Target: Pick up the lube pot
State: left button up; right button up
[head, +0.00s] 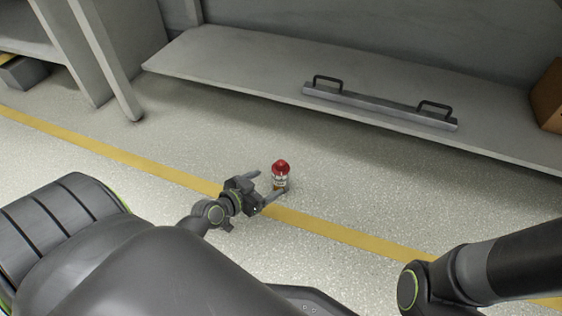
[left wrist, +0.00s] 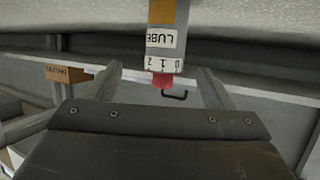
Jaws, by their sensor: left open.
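The lube pot (head: 280,176) is a small cylinder with a red cap and a pale label, standing upright on the speckled floor. In the left wrist view the lube pot (left wrist: 166,40) appears upside down, with "LUBE" on its label and its red cap pointing down. My left gripper (head: 273,181) is open, with its fingers reaching to either side of the pot. In the left wrist view the pot shows between the fingertips of my left gripper (left wrist: 160,76), with gaps on both sides. My right gripper is out of view; only part of that arm shows.
A yellow line (head: 330,230) crosses the floor beside the pot. Behind is a low grey shelf (head: 230,65) holding a bar with two black handles (head: 380,106). A cardboard box (head: 549,98) stands at the right edge. The floor around the pot is clear.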

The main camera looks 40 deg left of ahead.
aim_at(276, 178)
pick_arm(q)
jog(key=b+x, duration=0.1)
jog(key=x, duration=0.3)
jog(key=shift+w+f, duration=0.15)
jog(key=shift+w, duration=0.15)
jog(key=x, duration=0.1)
jog(key=b+x, duration=0.1)
jog(key=x, duration=0.1)
jog(key=b+x, duration=0.1)
jog(key=x, duration=0.1)
jog(key=shift+a, duration=0.3)
jog(key=shift+w+b, duration=0.3)
jog(key=shift+c, duration=0.4)
jog(key=c, duration=1.1)
